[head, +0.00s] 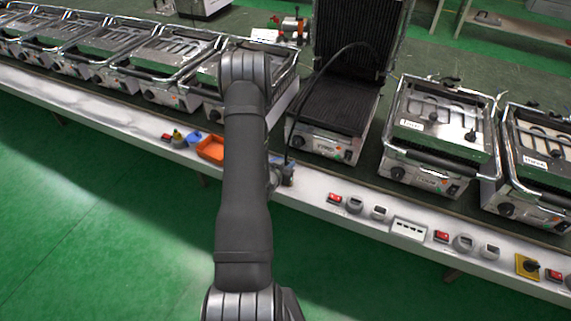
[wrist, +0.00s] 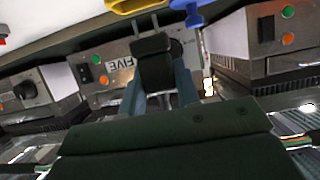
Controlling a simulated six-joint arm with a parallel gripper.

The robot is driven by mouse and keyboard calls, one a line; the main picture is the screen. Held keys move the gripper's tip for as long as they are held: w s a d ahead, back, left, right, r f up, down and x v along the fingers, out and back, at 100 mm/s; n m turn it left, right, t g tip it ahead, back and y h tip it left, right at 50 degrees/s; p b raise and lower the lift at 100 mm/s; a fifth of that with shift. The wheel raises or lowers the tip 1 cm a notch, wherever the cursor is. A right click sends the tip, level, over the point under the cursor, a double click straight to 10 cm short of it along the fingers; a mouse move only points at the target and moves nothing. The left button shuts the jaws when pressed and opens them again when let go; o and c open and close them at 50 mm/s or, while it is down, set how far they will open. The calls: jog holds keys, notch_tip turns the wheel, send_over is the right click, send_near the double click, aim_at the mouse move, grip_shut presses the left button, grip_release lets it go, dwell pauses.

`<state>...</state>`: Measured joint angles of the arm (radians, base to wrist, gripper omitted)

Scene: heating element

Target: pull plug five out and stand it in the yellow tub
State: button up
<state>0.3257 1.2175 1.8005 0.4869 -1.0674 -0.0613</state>
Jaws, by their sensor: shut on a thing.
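My gripper (wrist: 158,76) is shut on a black plug (wrist: 154,58). The plug's two metal pins show bare and point to the top of the wrist view, with no socket around them. A label reading FIVE (wrist: 121,63) is on the steel panel behind the plug. A yellow tub (wrist: 132,6) shows partly at the top edge, above the pins; the gap between them is unclear. In the head view my gripper (head: 284,174) is partly hidden by my arm, over the white bench edge. There the plug cannot be made out.
A blue object (wrist: 193,10) is beside the yellow tub. In the head view an orange-looking tray (head: 210,149) is left of my arm; whether it is that tub is unclear. An open grill (head: 338,105) stands behind my gripper, with closed grills either side. Switches (head: 335,199) line the bench edge.

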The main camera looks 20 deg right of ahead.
jog(key=shift+f, duration=2.35)
jog(key=o, duration=1)
jog(key=shift+o, duration=0.2)
jog(key=v, duration=1.7)
jog(key=shift+s+a+r, duration=0.1)
jog(key=x, duration=1.7)
jog(key=shift+r, duration=0.1)
